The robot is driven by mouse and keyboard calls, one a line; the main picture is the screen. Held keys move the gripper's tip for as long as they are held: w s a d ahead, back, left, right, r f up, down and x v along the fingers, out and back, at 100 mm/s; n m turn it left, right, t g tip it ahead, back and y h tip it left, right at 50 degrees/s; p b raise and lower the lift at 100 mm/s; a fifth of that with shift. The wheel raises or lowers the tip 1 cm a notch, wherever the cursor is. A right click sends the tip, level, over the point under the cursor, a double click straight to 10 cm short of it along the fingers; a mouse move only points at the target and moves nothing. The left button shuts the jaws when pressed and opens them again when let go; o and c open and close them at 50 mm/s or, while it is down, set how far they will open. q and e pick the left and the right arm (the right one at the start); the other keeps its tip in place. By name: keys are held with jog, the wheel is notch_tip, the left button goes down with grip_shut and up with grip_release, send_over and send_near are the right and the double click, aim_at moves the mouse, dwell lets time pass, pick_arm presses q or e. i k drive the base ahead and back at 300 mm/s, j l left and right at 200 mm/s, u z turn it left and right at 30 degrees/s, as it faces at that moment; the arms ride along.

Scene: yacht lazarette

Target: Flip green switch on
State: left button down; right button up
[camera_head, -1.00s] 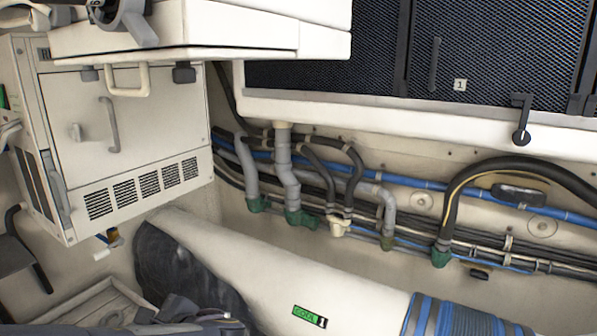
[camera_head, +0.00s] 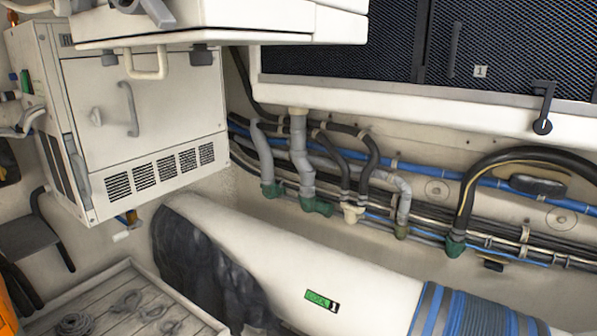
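A small green part (camera_head: 26,82) sits on the left side of the white cabinet (camera_head: 150,120), near its upper edge. It may be the green switch, but it is too small and edge-on to tell its position. The cabinet has a front door with a grey handle and vent slots below. Neither of my grippers shows in the head view.
A white overhanging unit (camera_head: 215,20) juts out above the cabinet. Pipes and hoses (camera_head: 310,160) run along the wall to the right, above a large white duct (camera_head: 270,255). A wooden crate (camera_head: 95,285) with rope coils stands at lower left.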

aim_at(24, 84)
jog(key=u, duration=0.5)
jog(key=j+u, duration=0.1)
jog(key=u, duration=0.4)
jog(key=i+u, duration=0.1)
jog(key=u, duration=0.4)
